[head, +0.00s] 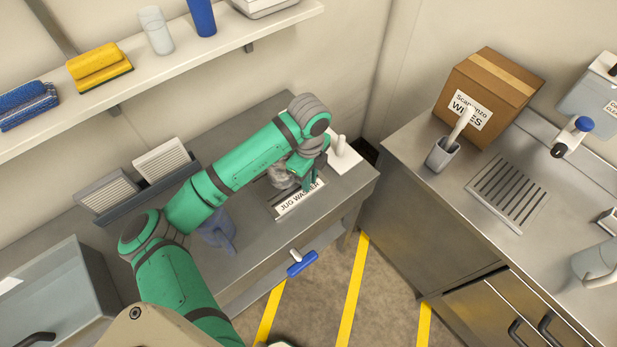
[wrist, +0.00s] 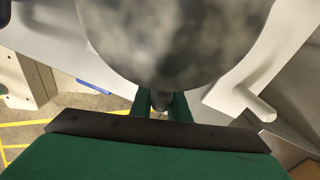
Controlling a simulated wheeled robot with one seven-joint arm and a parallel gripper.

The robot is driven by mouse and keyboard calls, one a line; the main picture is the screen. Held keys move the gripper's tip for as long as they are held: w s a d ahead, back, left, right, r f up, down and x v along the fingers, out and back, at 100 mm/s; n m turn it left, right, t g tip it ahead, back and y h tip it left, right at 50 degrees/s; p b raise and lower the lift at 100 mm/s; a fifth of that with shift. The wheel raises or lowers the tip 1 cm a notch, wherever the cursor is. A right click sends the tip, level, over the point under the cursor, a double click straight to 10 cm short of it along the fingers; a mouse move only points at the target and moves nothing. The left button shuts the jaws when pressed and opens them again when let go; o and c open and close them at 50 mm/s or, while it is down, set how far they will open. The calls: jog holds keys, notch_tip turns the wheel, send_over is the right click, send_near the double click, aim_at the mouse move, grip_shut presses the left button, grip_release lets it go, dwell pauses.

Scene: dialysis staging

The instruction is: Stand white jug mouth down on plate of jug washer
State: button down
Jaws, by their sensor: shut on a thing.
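My gripper (head: 306,182) is at the jug washer (head: 300,199), above its labelled front. In the wrist view, the fingers (wrist: 160,104) are shut on a small part of a rounded, mottled grey vessel (wrist: 175,40). The vessel also shows in the head view (head: 281,176), left of the gripper and partly hidden by it. It looks grey, not plain white. Its mouth is hidden and I cannot tell whether it touches the washer plate, which is mostly covered.
A blue-grey jug (head: 217,231) stands on the left bench, partly behind my arm. A rack (head: 150,185) with grey and white filter-like blocks is behind it. A cardboard box (head: 490,92) and grey holder (head: 443,155) stand on the right counter. A shelf (head: 160,68) runs above.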

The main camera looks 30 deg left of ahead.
jog(key=shift+f, duration=0.1)
jog(key=c, duration=1.6)
grip_release()
notch_tip(320, 180, up, 11)
jog(key=shift+f, duration=0.1)
